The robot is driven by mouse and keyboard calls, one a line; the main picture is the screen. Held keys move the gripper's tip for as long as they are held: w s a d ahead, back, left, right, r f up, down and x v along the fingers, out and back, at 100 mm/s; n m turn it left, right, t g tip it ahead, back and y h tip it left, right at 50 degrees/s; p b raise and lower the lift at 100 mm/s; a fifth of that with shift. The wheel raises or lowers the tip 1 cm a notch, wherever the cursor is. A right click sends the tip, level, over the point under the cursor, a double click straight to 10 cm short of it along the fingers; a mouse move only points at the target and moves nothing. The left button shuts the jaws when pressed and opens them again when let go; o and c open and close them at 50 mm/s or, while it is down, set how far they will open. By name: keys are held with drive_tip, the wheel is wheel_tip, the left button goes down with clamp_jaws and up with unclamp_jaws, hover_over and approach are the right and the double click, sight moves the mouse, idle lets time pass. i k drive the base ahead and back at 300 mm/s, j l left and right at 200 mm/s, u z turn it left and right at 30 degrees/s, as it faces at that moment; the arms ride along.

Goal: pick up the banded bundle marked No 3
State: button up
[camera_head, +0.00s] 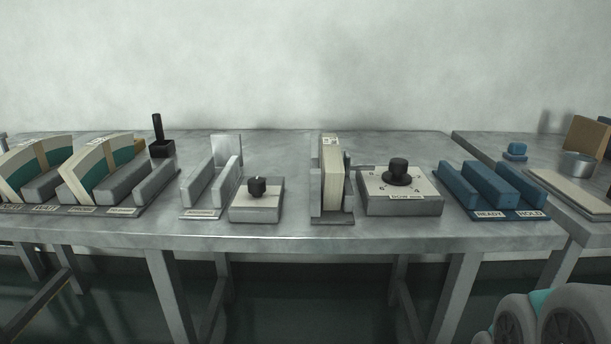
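Two curved bundles stand in a grey slotted rack at the far left. The first bundle (22,172) and the second bundle (95,168) are cream and teal, each with a brown band across the top. Labels on the rack's front edge (80,211) are too small to read, so I cannot tell which bundle is No 3. An upright cream stack (332,175) stands in a narrow grey holder (331,219) at the centre; marks on its top are unreadable. My gripper is not in view; rounded grey parts at the lower right seem to be my arm.
A grey box with a black knob (257,187) and a larger dial box (398,174) stand on the metal table. An empty grey holder (201,214) is left of centre. A blue rack (490,213) reads READY and HOLD. A second table stands right.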

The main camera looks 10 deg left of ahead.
sight(334, 171)
drive_tip(key=u, duration=0.7)
drive_tip(key=k+l+u, duration=0.15)
drive_tip(key=l+u, duration=0.15)
drive_tip(key=l, duration=0.2)
drive_tip(key=k+l+u, duration=0.3)
drive_tip(key=l, duration=0.15)
drive_tip(key=k+l+u, duration=0.25)
drive_tip(key=l, duration=0.15)
